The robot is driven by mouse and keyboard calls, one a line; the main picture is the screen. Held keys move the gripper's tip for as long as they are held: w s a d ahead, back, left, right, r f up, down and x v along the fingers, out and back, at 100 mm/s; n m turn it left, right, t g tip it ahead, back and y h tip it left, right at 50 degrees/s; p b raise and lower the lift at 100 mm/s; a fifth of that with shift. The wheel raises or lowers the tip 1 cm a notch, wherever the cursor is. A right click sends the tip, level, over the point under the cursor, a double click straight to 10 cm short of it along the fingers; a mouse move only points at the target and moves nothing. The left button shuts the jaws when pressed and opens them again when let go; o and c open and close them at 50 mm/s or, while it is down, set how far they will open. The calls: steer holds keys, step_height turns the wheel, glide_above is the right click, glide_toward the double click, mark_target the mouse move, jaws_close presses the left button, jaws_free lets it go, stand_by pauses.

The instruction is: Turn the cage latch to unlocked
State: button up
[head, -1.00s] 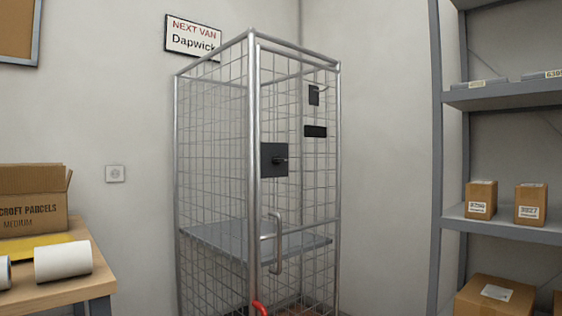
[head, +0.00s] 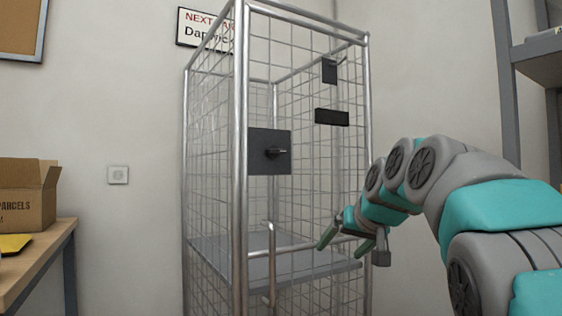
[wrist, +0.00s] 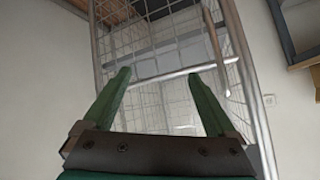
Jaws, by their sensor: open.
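The wire cage (head: 240,200) stands in the corner with its door facing me. The cage latch (head: 270,152) is a dark square plate with a small handle on the door's left side; the handle lies about level, pointing right. My gripper (head: 345,246) is open and empty in front of the cage, below and to the right of the latch, apart from it. In the wrist view my gripper's two green fingers (wrist: 163,82) are spread, with the cage mesh and a metal bar (wrist: 180,73) beyond them. I cannot make out the latch handle in the wrist view.
A vertical door handle (head: 271,265) sits below the latch. A grey shelf (head: 205,250) is inside the cage. A table (head: 45,262) with an open carton (head: 25,200) stands at left, and a shelving rack (head: 505,90) at right, behind my arm.

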steer(key=w+a+r+n+t+y+b, duration=0.1)
steer(key=w+a+r+t, duration=0.15)
steer(key=r, duration=0.35)
steer(key=w+a+r+n+t+y+b, duration=0.1)
steer(key=w+a+r+n+y+b, duration=0.15)
steer(key=r, duration=0.45)
steer(key=n+t+y+b, duration=0.1)
steer(key=n+t+y, duration=0.1)
steer(key=n+y, duration=0.1)
glide_toward(279, 151)
steer(key=w, duration=0.2)
steer(key=p+x, duration=0.1)
steer(key=x, duration=0.1)
steer(key=p+x, duration=0.2)
steer(key=x, duration=0.1)
steer(key=a+p+x, duration=0.1)
steer(key=x, duration=0.2)
steer(key=shift+s+p, duration=0.3)
steer(key=shift+p, duration=0.1)
steer(key=c, duration=1.4)
